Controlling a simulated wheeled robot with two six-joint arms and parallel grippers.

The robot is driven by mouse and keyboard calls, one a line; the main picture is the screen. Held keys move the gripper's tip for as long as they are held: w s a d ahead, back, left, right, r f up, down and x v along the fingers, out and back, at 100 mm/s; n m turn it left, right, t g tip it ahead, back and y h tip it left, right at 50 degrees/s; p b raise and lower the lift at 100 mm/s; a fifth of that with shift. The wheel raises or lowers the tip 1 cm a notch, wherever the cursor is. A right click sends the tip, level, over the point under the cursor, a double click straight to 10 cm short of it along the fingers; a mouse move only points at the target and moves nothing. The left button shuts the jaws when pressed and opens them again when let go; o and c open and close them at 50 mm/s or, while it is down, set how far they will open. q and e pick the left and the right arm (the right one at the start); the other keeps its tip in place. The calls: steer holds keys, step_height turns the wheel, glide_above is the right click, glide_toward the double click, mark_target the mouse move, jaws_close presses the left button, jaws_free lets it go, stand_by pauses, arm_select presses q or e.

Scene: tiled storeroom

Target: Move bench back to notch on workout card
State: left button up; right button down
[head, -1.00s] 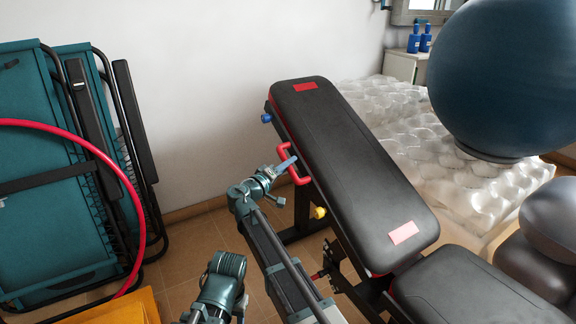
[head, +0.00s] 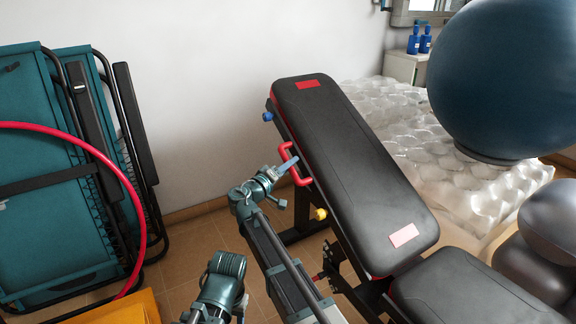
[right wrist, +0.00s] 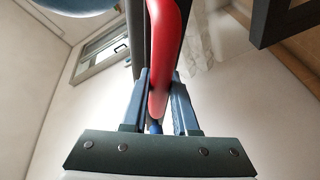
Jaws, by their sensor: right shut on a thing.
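The bench back (head: 350,160) is a long black pad with red labels, sloping from its raised far end down towards the seat (head: 470,292). A red handle (head: 283,151) sticks out from its left side. My right gripper (head: 287,165) is shut on this handle. In the right wrist view, the red handle (right wrist: 163,60) runs between the two blue fingers (right wrist: 157,100). A yellow knob (head: 320,214) and a blue knob (head: 267,117) sit along the frame. I see no workout card and cannot make out any notches. My left gripper is out of view.
Folded teal loungers (head: 55,190) and a red hoop (head: 130,190) stand at the left. Grey rounded things (head: 540,260) lie near the seat. The wall is close behind the bench.

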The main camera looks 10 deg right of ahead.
steer(key=s+r+p, duration=0.1)
steer(key=s+r, duration=0.1)
steer(key=s+d+r+m+p, duration=0.1)
steer(key=s+r, duration=0.1)
steer(key=s+d+r+m+p, duration=0.1)
steer(key=r, duration=0.1)
steer(key=shift+s+r+h+p, duration=0.35)
steer(key=shift+s+r+h, duration=0.05)
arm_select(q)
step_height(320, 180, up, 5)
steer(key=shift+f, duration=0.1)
arm_select(e)
steer(key=c, duration=0.7)
jaws_free()
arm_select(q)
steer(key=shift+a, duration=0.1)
arm_select(e)
steer(key=shift+f, duration=0.1)
